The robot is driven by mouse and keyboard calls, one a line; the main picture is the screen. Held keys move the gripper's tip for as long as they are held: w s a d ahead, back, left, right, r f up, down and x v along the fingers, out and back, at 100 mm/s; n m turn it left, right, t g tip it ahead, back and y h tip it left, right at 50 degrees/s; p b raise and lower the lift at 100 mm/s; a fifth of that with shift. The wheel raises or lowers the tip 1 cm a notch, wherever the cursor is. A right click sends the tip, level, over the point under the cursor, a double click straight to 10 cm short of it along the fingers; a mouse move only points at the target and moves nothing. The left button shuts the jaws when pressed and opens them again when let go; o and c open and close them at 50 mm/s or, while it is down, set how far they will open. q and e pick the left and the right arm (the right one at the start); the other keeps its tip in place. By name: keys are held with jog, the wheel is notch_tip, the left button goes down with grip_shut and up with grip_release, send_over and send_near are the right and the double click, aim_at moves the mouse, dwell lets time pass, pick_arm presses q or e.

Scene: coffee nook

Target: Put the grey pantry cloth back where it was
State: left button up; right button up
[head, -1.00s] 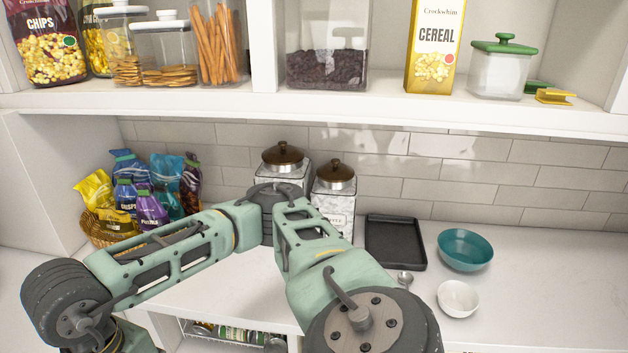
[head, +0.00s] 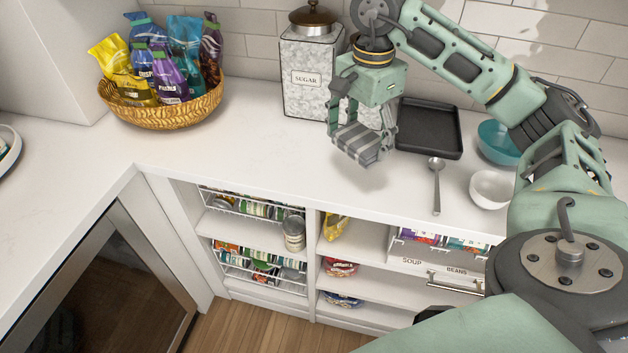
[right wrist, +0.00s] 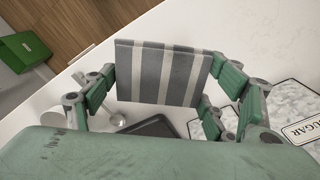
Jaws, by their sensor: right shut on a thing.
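The grey pantry cloth (head: 362,141) has grey and pale stripes and is folded flat. My right gripper (head: 355,130) is shut on it and holds it over the white counter (head: 270,150), in front of the sugar canister. In the right wrist view the cloth (right wrist: 160,74) sits between the fingers of the right gripper (right wrist: 165,90). A shadow lies on the counter below the cloth. My left gripper is not in view.
The sugar canister (head: 312,75) stands behind the gripper. A black tray (head: 430,128), a spoon (head: 436,185), a white bowl (head: 490,190) and a teal bowl (head: 497,140) are to the right. A snack basket (head: 165,112) is at left. Open shelves (head: 360,240) are below. The counter's left middle is clear.

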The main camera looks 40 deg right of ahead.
jog(key=shift+d+m, duration=0.6)
jog(key=shift+d, duration=0.1)
jog(key=shift+w, duration=0.15)
jog(key=p, duration=0.4)
send_over(311, 174)
notch_tip(311, 174, down, 6)
jog(key=shift+d+f, duration=0.15)
jog(key=shift+f, duration=0.25)
notch_tip(311, 174, down, 3)
jog(key=shift+f+m+p, duration=0.15)
jog(key=shift+m+p, duration=0.15)
jog(key=shift+p, duration=0.15)
jog(key=shift+f, duration=0.25)
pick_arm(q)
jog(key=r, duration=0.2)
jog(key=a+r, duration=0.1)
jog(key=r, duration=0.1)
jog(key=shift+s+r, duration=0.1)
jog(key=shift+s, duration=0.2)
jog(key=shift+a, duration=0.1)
